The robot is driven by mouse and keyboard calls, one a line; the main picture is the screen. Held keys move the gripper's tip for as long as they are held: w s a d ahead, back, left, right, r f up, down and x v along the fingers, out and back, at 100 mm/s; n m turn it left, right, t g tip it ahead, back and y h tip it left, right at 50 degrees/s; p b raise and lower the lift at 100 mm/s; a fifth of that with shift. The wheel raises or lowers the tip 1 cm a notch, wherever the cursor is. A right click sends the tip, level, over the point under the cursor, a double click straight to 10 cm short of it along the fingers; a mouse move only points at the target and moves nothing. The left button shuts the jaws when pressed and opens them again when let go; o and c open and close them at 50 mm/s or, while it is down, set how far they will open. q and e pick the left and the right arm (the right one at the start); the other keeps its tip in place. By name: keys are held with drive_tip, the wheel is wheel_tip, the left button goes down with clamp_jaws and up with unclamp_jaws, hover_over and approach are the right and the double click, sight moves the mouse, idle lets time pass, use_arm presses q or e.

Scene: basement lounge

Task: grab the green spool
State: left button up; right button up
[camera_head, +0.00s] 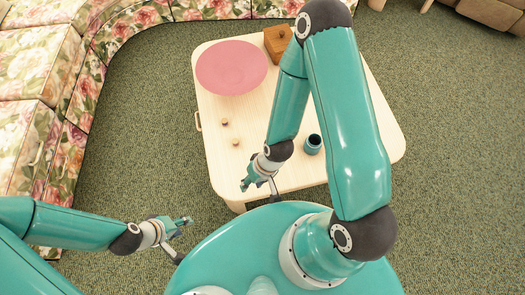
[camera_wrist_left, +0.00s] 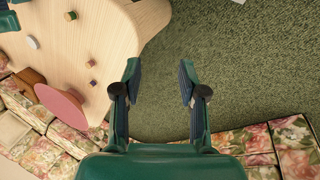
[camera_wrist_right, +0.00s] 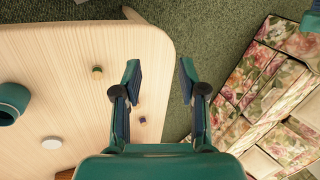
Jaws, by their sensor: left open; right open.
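The green spool (camera_wrist_right: 97,72) is small, with wood and green showing. It stands on the pale wooden table in the right wrist view, just left of my open right gripper (camera_wrist_right: 158,78). It also shows at the top of the left wrist view (camera_wrist_left: 70,15). In the head view I cannot make it out; my right arm and gripper (camera_head: 257,183) cover that part of the table. My right gripper is empty, over the table's near edge. My left gripper (camera_head: 182,226) is open and empty over the carpet, left of and apart from the table; its fingers show in the left wrist view (camera_wrist_left: 158,82).
A floral sofa (camera_head: 40,75) curves around the left and back. Carpet is clear between.

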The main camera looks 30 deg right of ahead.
use_arm(q)
drive_tip(key=shift+w+a, duration=0.1)
drive_tip(key=shift+a, duration=0.05)
use_arm(e)
drive_tip(key=shift+w+a, duration=0.15)
drive_tip(key=shift+w, duration=0.05)
